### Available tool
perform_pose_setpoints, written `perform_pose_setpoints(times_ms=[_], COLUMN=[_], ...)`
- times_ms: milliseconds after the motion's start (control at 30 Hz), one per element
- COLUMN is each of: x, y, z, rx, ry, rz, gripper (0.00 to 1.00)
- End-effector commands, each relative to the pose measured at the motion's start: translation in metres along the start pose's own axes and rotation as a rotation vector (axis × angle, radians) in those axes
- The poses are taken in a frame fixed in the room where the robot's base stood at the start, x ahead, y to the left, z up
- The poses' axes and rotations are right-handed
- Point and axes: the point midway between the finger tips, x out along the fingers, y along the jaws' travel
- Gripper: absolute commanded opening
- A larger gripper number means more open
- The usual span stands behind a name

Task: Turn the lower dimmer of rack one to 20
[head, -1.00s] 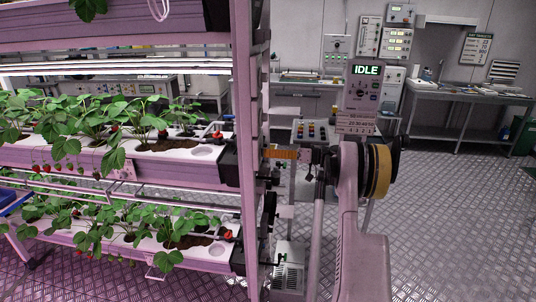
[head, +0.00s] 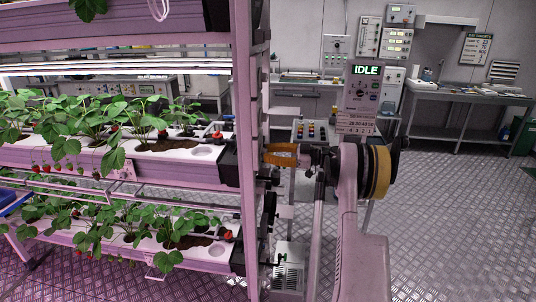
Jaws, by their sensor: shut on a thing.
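My gripper (head: 270,154) has orange fingers and reaches in from the right to the end post of the strawberry rack (head: 246,190). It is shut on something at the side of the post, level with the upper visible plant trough. What it holds is hidden by the fingers and too small to make out; it sits where a dimmer knob could be, but no scale or number is readable. Below it, dark fittings (head: 268,207) stick out from the same post. I cannot tell whether one is a dimmer.
A grey post unit with an "IDLE" display (head: 366,70) stands just behind my arm. Plant troughs (head: 205,153) with strawberries fill the left. A white vented box (head: 289,275) is low beside the rack. A workbench (head: 470,92) stands at the back right; the right floor is clear.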

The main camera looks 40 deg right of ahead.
Motion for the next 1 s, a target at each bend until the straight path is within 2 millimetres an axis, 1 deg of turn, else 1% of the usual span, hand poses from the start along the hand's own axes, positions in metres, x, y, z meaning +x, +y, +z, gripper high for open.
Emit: perform_pose_setpoints(times_ms=[200, 600, 633, 667, 700, 1000], x=[0.0004, 0.0004, 0.0004, 0.0004, 0.0004, -0.0005], y=[-0.0003, -0.0004, -0.0005, -0.0004, -0.0004, -0.0001], z=[0.0005, 0.0006, 0.0006, 0.0007, 0.0006, 0.0003], rx=[-0.038, -0.044, -0.044, -0.044, -0.043, -0.043], ry=[0.0, 0.0, 0.0, 0.0, 0.0, 0.0], rz=[-0.001, -0.001, -0.002, -0.001, -0.001, 0.0], gripper=[0.0, 0.0, 0.26, 0.35, 0.48, 0.48])
